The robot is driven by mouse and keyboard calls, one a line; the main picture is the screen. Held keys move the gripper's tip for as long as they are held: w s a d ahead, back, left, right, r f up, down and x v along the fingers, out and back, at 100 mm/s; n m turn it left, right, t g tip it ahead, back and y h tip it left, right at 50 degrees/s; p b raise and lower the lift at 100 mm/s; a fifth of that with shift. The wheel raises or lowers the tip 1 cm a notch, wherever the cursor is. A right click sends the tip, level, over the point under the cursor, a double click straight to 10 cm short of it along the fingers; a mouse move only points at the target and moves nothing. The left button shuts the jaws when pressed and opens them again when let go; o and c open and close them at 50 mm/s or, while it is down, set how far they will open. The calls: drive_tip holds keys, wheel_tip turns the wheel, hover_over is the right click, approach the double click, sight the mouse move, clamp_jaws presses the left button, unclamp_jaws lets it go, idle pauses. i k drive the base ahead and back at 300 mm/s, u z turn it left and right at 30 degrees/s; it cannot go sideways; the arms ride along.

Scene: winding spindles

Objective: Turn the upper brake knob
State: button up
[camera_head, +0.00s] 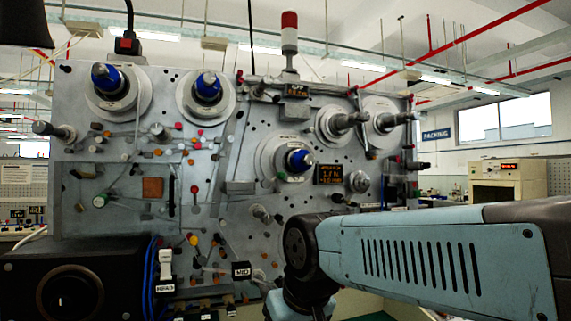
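The grey winding machine panel (150,135) fills the left and middle of the head view, facing me. It carries several knobs, and I cannot tell which is the upper brake knob. A dark knob on a shaft (45,128) sticks out at the panel's left edge. A round grey knob (359,181) sits right of the amber display (329,174). My blue-grey arm reaches in from the right, in front of the panel's lower right. My gripper is not visible, and the arm covers part of the lower panel.
Blue-hubbed spindles (108,80) stick out at the upper left and middle, grey ones (338,122) at the upper right. Thin guide rods and coloured rollers cover the panel. A black box (75,280) stands at the lower left. A red-and-white signal lamp (289,32) rises above the panel.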

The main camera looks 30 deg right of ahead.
sight(308, 159)
drive_tip(key=z, duration=0.95)
drive_tip(key=k, duration=1.4)
drive_tip(key=u, duration=0.7)
drive_tip(key=i, duration=1)
drive_tip(key=z, duration=0.05)
